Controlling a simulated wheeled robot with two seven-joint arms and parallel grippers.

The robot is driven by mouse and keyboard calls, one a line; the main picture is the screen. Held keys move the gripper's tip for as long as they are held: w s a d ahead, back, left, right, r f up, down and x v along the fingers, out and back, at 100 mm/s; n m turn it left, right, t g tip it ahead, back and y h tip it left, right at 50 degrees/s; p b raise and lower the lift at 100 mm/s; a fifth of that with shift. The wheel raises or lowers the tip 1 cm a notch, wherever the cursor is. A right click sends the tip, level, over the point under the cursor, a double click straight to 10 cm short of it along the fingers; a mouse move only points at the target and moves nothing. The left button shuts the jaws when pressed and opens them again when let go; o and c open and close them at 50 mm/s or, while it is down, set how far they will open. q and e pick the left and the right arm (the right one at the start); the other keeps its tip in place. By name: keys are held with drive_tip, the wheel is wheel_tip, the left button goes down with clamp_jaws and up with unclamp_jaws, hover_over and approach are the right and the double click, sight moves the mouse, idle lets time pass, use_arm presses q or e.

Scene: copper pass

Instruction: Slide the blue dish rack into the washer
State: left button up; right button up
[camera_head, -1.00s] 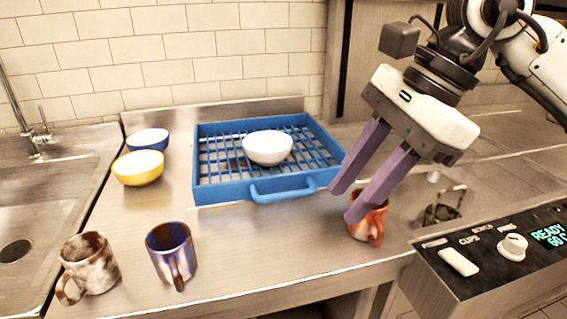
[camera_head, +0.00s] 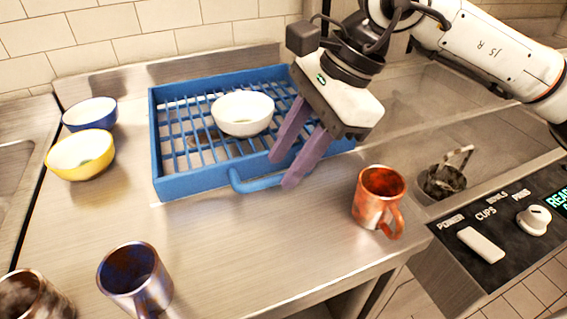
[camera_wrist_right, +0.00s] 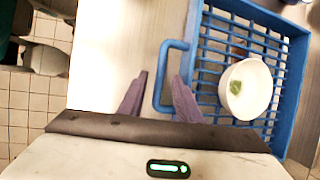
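The blue dish rack (camera_head: 172,186) lies on the steel counter (camera_head: 235,240), with a white bowl (camera_head: 243,113) inside and a loop handle (camera_head: 256,184) on its front. My right gripper (camera_head: 284,168) is open and empty at the right part of the handle. In the right wrist view the handle bar (camera_wrist_right: 158,80) appears between the parted fingers (camera_wrist_right: 160,92); contact cannot be told. The bowl there (camera_wrist_right: 236,105) holds a green scrap (camera_wrist_right: 235,87). A control panel (camera_head: 510,235) with a lit display is at right; no washer opening is clearly seen. My left gripper is not in view.
An orange mug (camera_head: 372,197) stands on the counter right of the handle. A blue bowl (camera_head: 92,112) and yellow bowl (camera_head: 80,154) sit left of the rack. A dark blue mug (camera_head: 133,275) and a mottled mug (camera_head: 32,298) stand in front. A recessed drain (camera_head: 440,183) lies at right.

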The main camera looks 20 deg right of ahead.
drive_tip(key=shift+x, duration=0.8)
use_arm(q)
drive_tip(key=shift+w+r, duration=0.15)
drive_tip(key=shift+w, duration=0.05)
use_arm(e)
drive_tip(key=shift+w+f, duration=0.1)
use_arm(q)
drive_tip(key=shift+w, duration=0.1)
use_arm(e)
drive_tip(key=shift+c, duration=0.7)
clamp_jaws()
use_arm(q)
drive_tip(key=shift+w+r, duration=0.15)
use_arm(e)
drive_tip(key=shift+w+d, duration=0.1)
